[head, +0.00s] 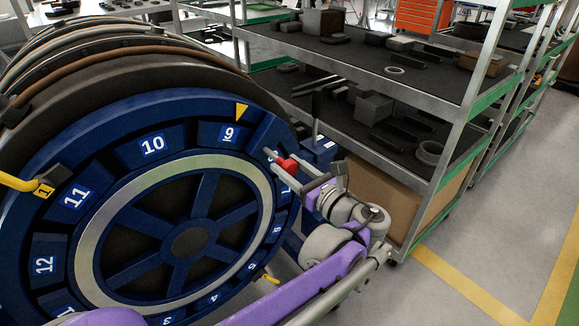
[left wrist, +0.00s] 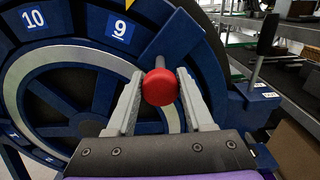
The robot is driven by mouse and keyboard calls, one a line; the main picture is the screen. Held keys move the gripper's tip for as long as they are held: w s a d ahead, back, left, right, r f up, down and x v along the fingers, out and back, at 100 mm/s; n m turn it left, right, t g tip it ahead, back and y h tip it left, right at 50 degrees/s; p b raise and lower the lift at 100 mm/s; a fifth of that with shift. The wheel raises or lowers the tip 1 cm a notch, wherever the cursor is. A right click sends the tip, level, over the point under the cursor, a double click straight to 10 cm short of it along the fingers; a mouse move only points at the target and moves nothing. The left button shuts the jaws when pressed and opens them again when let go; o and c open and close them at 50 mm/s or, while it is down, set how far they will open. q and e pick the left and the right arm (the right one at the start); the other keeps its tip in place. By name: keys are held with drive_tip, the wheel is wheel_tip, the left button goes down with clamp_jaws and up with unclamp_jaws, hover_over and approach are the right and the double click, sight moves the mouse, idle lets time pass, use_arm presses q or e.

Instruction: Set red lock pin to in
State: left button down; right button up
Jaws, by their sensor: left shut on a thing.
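The red lock pin (head: 287,164) sits at the right side of the big blue numbered wheel (head: 152,146), just below the 9 label. In the left wrist view the red knob (left wrist: 160,87) is in the middle, with its grey shaft running up behind it toward the wheel. My left gripper (head: 284,168) is at the pin, its two grey fingers on either side of the knob, shut on it. How deep the pin sits is hard to tell, since the knob and fingers hide its base. My right gripper is not in view.
A black-handled lever (head: 316,108) stands on a blue bracket (head: 318,148) just right of the pin. A metal shelf rack (head: 456,130) with grey and black parts stands behind at right. A yellow pointer (head: 241,111) is above the 9. Open floor (head: 500,240) lies at right.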

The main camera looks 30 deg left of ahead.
sight(280, 158)
use_arm(q)
drive_tip(key=shift+a, duration=0.1)
drive_tip(key=x, duration=0.3)
drive_tip(key=shift+w+a, duration=0.15)
drive_tip(key=shift+a, duration=0.15)
drive_tip(key=shift+d+r, duration=0.1)
drive_tip(key=shift+d, duration=0.05)
drive_tip(key=c, duration=0.7)
unclamp_jaws()
drive_tip(key=o, duration=0.4)
drive_tip(key=shift+a, duration=0.2)
drive_tip(key=shift+d, duration=0.15)
drive_tip(key=v, duration=1)
drive_tip(key=shift+d+b, duration=0.25)
drive_tip(key=shift+b, duration=0.1)
